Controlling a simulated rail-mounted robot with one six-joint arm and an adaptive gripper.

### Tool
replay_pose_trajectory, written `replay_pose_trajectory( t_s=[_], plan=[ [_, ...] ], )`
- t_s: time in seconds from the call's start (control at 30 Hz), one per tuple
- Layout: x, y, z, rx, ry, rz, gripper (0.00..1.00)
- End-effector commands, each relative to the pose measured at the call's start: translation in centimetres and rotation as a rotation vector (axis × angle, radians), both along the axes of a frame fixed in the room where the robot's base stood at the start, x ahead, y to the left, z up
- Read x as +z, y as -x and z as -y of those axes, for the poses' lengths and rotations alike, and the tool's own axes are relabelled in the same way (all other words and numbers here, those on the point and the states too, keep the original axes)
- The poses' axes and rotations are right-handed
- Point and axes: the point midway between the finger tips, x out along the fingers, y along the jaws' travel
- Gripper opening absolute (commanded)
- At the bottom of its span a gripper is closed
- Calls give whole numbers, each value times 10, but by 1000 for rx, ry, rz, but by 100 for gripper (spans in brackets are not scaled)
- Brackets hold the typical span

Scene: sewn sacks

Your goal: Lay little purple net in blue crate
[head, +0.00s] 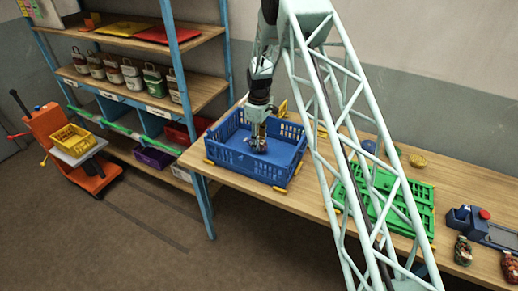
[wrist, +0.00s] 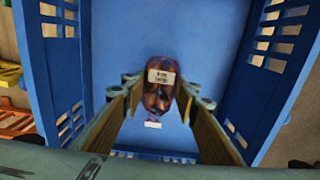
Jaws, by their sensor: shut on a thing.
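My gripper (head: 258,138) reaches down inside the blue crate (head: 228,160) on the wooden table. In the wrist view my gripper (wrist: 158,92) is shut on the little purple net (wrist: 157,104), a dark purple and orange bundle with a white label. The net lies between the two fingers, over the blue crate floor (wrist: 168,30). I cannot tell whether the net touches the floor. In the head view the net is mostly hidden by the gripper.
Crate walls (wrist: 60,60) rise on both sides of the gripper. A green crate (head: 415,195) stands to the right on the table (head: 300,203). Small sacks (head: 463,250) and a blue device (head: 490,228) are at the far right. A shelf (head: 205,90) with sacks stands left.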

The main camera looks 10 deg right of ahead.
Motion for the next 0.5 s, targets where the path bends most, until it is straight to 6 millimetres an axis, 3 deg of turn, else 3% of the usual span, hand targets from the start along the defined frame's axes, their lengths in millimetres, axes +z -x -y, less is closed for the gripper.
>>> replay_pose_trajectory(
  t_s=[0.27,0.5],
  plan=[
    [0,0,0,0,0,0,16],
    [-15,0,0,0,0,0,16]
  ],
)
